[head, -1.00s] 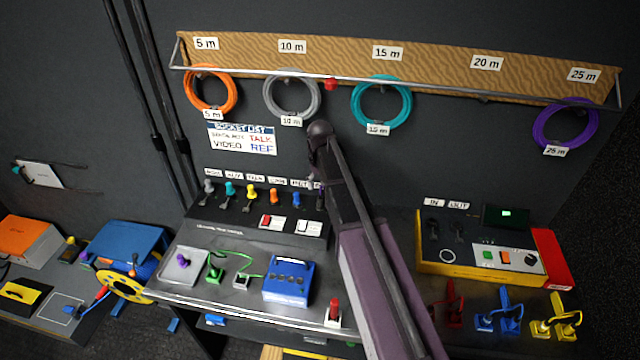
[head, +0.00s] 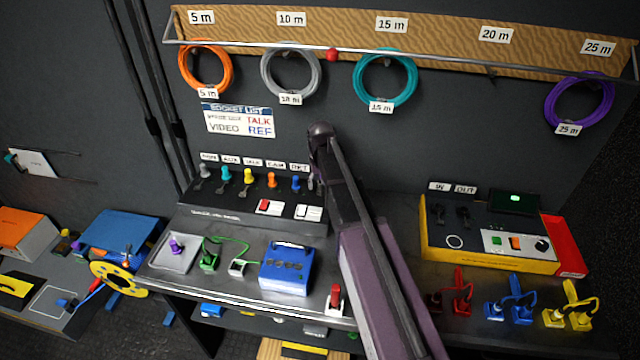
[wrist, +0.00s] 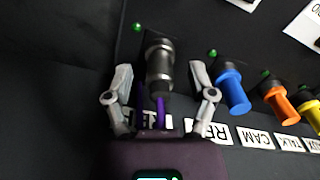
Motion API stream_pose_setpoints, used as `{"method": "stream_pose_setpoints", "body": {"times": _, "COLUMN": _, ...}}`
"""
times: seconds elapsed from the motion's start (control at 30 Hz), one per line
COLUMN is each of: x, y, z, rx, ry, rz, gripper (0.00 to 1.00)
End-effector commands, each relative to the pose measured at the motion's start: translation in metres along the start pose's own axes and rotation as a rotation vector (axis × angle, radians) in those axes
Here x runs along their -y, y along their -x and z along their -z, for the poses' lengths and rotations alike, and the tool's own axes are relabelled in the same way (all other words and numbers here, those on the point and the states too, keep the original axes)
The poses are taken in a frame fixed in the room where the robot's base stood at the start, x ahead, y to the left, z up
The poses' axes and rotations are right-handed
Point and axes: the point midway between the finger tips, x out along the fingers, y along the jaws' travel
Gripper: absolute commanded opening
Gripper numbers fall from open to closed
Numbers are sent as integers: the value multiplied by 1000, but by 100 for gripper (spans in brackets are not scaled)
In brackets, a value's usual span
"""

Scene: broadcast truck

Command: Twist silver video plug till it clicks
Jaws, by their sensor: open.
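A silver-grey metallic plug (wrist: 160,66) stands on the dark panel in the wrist view, with purple strips below it, perhaps its cable. My gripper (wrist: 160,77) is open, with one finger on each side of this plug. Small gaps show between the fingers and the plug, so it is not gripped. In the head view my arm hides most of this end of the plug row. Another grey plug (head: 206,171) stands at the left end of that row. I cannot tell if the plug between my fingers is locked.
A blue plug (wrist: 232,88) stands close to my right finger, with orange (wrist: 280,103) and yellow plugs beyond. Green lights and white labels line the panel. A blue box (head: 288,268) and a red-handled switch (head: 335,298) stand on the desk in front. Cable coils hang above.

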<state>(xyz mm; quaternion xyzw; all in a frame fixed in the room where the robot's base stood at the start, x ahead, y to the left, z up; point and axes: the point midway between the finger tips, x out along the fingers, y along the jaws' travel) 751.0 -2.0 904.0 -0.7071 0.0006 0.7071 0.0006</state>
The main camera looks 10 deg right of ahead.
Motion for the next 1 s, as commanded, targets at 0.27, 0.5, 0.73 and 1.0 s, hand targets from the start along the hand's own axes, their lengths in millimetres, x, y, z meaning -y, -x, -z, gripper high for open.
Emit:
{"method": "stream_pose_setpoints", "body": {"times": 0.27, "x": 0, "y": -4, "z": 0, "rx": 0, "ry": 0, "rz": 0, "gripper": 72}}
{"method": "stream_pose_setpoints", "body": {"times": 0.5, "x": 0, "y": -4, "z": 0, "rx": 0, "ry": -1, "rz": 0, "gripper": 63}}
{"method": "stream_pose_setpoints", "body": {"times": 0.73, "x": 0, "y": -4, "z": 0, "rx": 0, "ry": -1, "rz": 0, "gripper": 0}}
{"method": "stream_pose_setpoints", "body": {"times": 1.0, "x": 0, "y": -4, "z": 0, "rx": 0, "ry": -1, "rz": 0, "gripper": 0}}
